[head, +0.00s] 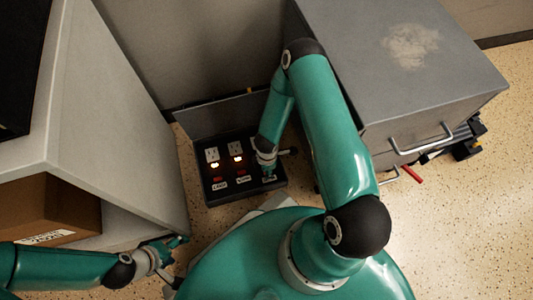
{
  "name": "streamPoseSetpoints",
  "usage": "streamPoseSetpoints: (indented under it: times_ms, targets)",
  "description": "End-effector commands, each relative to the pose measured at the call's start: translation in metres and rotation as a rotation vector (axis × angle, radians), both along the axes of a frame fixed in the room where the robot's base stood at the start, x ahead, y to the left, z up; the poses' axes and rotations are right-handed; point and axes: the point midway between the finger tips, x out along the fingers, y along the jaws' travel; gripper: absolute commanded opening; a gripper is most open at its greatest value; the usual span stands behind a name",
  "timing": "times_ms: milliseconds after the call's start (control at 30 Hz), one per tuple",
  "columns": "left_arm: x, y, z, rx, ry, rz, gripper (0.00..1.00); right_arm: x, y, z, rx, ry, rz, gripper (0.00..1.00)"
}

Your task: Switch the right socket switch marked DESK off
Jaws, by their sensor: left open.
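A dark socket box (207,199) stands on the floor between two cabinets. Its left socket (212,154) and middle socket (236,149) show, each with a lit lamp below, a red switch (217,179) and a label too small to read. My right gripper (267,172) points down over the right end of the box and hides the right socket and its switch. A bit of the right label (269,178) shows at its tip. I cannot tell whether it touches the switch. My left gripper (178,241) is open and empty, low at the left, near the pale cabinet's corner.
A pale cabinet (110,120) with a cardboard box (45,210) in its open shelf stands at the left. A grey drawer cabinet (400,60) with handles stands at the right, close beside my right arm. Speckled floor (460,220) is clear at the lower right.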

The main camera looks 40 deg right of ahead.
Motion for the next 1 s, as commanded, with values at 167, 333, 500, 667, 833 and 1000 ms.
streamPoseSetpoints:
  times_ms: [167, 333, 500, 667, 833, 1000]
  targets:
    - [0.000, 0.000, 0.000, 0.000, 0.000, 0.000, 0.69, 0.001, 0.000, 0.038, 0.000, -0.002, 0.002, 0.40]
    - [0.000, 0.000, 0.000, 0.000, 0.000, 0.000, 0.69, 0.001, 0.000, 0.069, 0.001, -0.001, 0.001, 0.40]
    - [0.000, 0.000, 0.000, 0.000, 0.000, 0.000, 0.69, 0.001, 0.001, 0.087, 0.001, 0.001, 0.001, 0.40]
    - [0.000, 0.000, 0.000, 0.000, 0.000, 0.000, 0.69, 0.000, 0.001, 0.092, 0.003, 0.002, 0.001, 0.40]
    - [0.000, 0.000, -0.001, 0.000, 0.000, 0.000, 0.69, 0.000, 0.001, 0.091, 0.002, 0.002, 0.001, 0.40]
    - [0.000, 0.000, -0.001, 0.000, 0.000, 0.000, 0.69, 0.000, 0.001, 0.091, 0.002, 0.002, 0.001, 0.40]
